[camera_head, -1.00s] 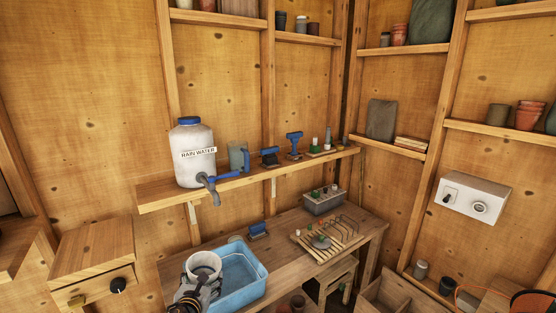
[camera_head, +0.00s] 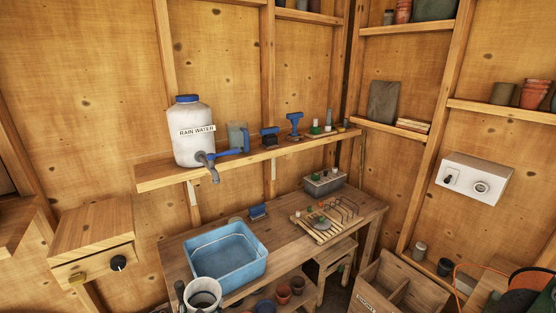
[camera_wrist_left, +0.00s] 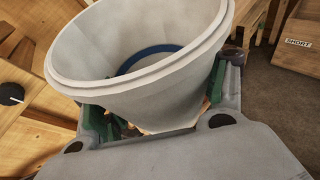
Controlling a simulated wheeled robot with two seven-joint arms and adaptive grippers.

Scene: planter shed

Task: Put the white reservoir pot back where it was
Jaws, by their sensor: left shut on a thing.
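The white reservoir pot (camera_head: 203,291) is at the bottom of the head view, in front of the bench and just below the blue tub. Its open mouth faces up, a bit tilted toward me. In the left wrist view the pot (camera_wrist_left: 140,75) fills the upper middle, with a blue ring inside it. My left gripper (camera_wrist_left: 155,112) is shut on the pot, with green finger pads at either side of its wall. In the head view the gripper is mostly hidden under the pot. My right gripper is not in view.
The blue tub (camera_head: 262,262) stands on the bench's left part. A slatted rack (camera_head: 318,231) and a grey box (camera_head: 324,185) stand further right. A shelf (camera_head: 160,178) above holds the rain water jug (camera_head: 190,135). Terracotta pots (camera_head: 283,294) sit below the bench.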

